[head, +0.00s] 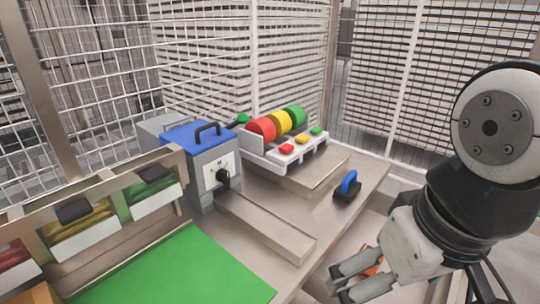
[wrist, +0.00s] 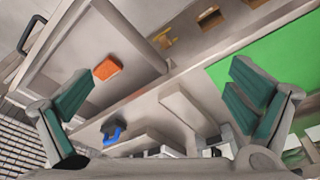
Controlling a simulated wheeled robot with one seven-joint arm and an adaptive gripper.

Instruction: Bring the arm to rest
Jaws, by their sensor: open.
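My gripper (head: 338,283) is at the lower right of the head view, in front of the table's right side. Its two fingers are spread apart with nothing between them. In the wrist view my gripper (wrist: 163,72) shows as two wide-apart fingers with green pads, one at the left and one at the right. My arm rises from it along the right edge of the head view.
A black block with a blue handle (head: 347,187) stands on the table (head: 318,205). An orange piece (wrist: 107,67) lies lower down. A green mat (head: 185,272), a blue-topped grey machine (head: 205,165), a rack of coloured discs (head: 268,128) and bins (head: 85,232) stand leftward. Mesh fencing (head: 385,90) closes the back.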

